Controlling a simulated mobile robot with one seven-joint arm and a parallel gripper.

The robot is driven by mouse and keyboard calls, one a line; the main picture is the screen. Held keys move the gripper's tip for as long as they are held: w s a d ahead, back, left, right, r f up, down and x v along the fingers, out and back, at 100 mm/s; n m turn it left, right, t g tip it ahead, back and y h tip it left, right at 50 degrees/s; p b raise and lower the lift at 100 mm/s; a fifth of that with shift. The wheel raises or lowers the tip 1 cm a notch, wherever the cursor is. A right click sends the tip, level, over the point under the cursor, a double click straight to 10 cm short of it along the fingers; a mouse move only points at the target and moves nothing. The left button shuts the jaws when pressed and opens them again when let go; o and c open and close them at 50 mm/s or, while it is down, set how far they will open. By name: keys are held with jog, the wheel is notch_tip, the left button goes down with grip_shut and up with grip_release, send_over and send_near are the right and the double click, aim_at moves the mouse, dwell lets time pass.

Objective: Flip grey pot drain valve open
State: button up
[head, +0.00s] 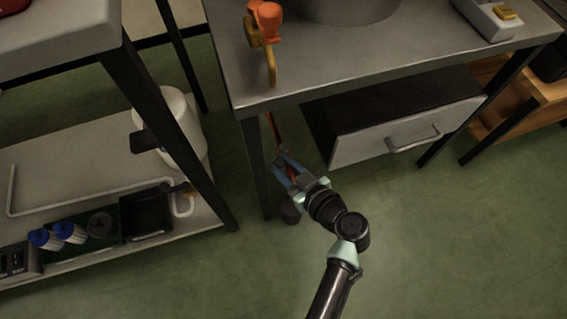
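The grey pot (345,8) stands on the grey table and is cut off by the top edge of the head view. Left of it is a drain valve with a brass-coloured curved spout (271,62) and an orange handle (266,14). The spout hangs near the table's front left edge. I cannot tell the handle's setting. My gripper (281,165) is well below the valve, beside the table's front left leg and apart from the pot. A thin orange-brown strip (271,130) runs down to the fingers; whether they grip it is unclear.
The grey table (300,62) has a drawer unit (400,132) beneath it. A switch box (490,18) stands at its right. On the left, a lower shelf (75,165) holds a white container (180,120), blue-capped items and a black bin (146,212). Green floor is clear in front.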

grip_shut()
dwell(1.0)
jog(key=shift+f, duration=0.1)
jog(key=d+n+g+y+b, duration=0.1)
jog(key=n+b, duration=0.1)
jog(key=b, duration=0.1)
jog(key=d+n+g+y+b, duration=0.1)
jog(key=n+g+y+b, duration=0.1)
jog(key=d+n+g+y+b, duration=0.1)
jog(key=g+b, duration=0.1)
jog(key=b, duration=0.1)
jog(key=shift+w+d+n+b, duration=0.25)
jog(key=shift+w+n+b, duration=0.1)
jog(key=shift+w+n, duration=0.05)
jog(key=o, duration=0.5)
grip_release()
jog(key=shift+o, duration=0.2)
